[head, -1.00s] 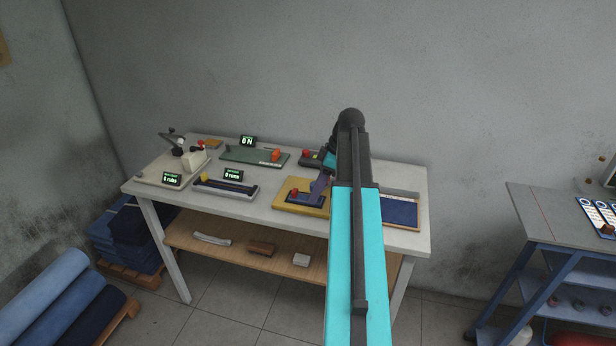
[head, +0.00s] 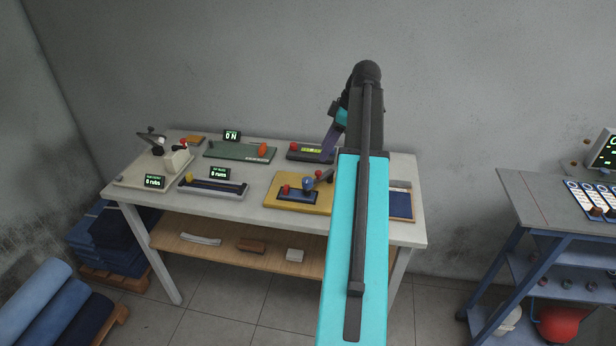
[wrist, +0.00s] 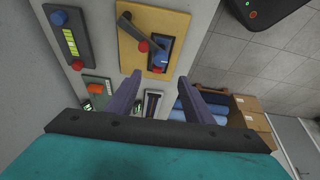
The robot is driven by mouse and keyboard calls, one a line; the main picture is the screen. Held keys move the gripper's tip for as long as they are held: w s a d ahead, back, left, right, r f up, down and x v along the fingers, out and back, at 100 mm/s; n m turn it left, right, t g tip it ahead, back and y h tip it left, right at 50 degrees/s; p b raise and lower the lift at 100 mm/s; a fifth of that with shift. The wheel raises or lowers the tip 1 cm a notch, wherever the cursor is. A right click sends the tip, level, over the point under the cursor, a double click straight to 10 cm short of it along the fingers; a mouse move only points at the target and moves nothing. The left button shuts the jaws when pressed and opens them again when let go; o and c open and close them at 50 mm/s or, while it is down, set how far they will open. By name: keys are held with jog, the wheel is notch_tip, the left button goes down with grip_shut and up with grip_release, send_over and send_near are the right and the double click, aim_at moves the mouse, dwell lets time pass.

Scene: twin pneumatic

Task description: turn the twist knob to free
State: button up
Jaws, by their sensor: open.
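A yellow board (head: 277,206) on the table carries a blue knob (head: 307,184), a red knob (head: 285,189) and a grey lever (head: 325,176). The wrist view also shows this blue knob (wrist: 160,58). A dark unit behind it has a red knob (head: 294,146) and a lit yellow-green strip; its own blue knob (wrist: 58,18) shows in the wrist view. I cannot read which knob is the twist knob or any setting. My gripper (wrist: 161,80) is open and empty, its purple fingers wide apart. It appears raised above the table, apart from the knobs.
A green board (head: 225,151) with an orange knob (head: 262,150) stands at the back. Left are a grey slide unit (head: 213,189) and a cream press unit (head: 176,162). A blue tray (head: 401,205) is partly behind my arm. Another bench (head: 510,195) stands at right.

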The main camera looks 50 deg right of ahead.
aim_at(308, 180)
jog(key=shift+p+x, duration=2.15)
jog(key=shift+x, duration=4.65)
jog(key=shift+a, duration=0.1)
jog(key=c, duration=1)
jog(key=shift+c, duration=0.2)
